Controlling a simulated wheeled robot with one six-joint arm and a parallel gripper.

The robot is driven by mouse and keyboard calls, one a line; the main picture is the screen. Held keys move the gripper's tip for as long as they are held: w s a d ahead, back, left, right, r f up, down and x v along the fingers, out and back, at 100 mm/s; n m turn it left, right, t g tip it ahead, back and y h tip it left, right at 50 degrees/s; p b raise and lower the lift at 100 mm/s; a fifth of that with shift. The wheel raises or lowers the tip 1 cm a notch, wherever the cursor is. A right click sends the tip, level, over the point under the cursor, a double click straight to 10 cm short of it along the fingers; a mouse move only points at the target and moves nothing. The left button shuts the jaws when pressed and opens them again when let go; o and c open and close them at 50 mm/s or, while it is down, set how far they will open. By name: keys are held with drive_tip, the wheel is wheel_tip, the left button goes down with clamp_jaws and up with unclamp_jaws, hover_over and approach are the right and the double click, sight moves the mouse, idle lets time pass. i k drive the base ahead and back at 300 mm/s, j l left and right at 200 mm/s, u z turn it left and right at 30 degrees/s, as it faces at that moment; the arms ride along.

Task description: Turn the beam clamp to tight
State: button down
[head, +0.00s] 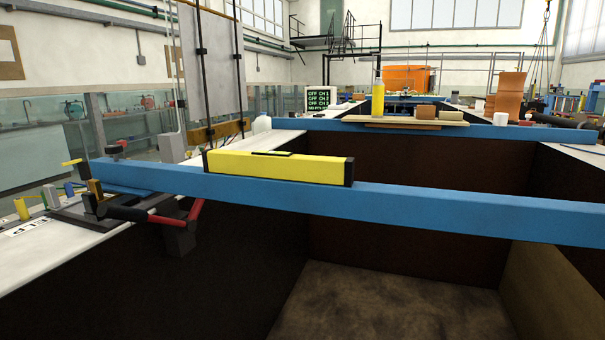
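The blue beam (450,208) spans the dark flume channel from the left rim to the right edge of the picture. At its left end, on the pale rim, sits a dark clamp (95,205) with a black body. A red lever (195,210) with a bend in it reaches right from the clamp, below the beam, over the channel's inner wall. A dark block (179,238) hangs beneath the lever. I cannot tell from the lever whether the clamp is tight or loose. My gripper does not show.
A yellow spirit level (280,167) lies on the beam. A second blue beam (450,130) crosses farther back, with a board (405,124) bearing a yellow bottle (377,95). Small coloured items (50,195) stand left of the clamp. The channel below is open and empty.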

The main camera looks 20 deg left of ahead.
sight(115, 149)
drive_tip(key=u, duration=1.5)
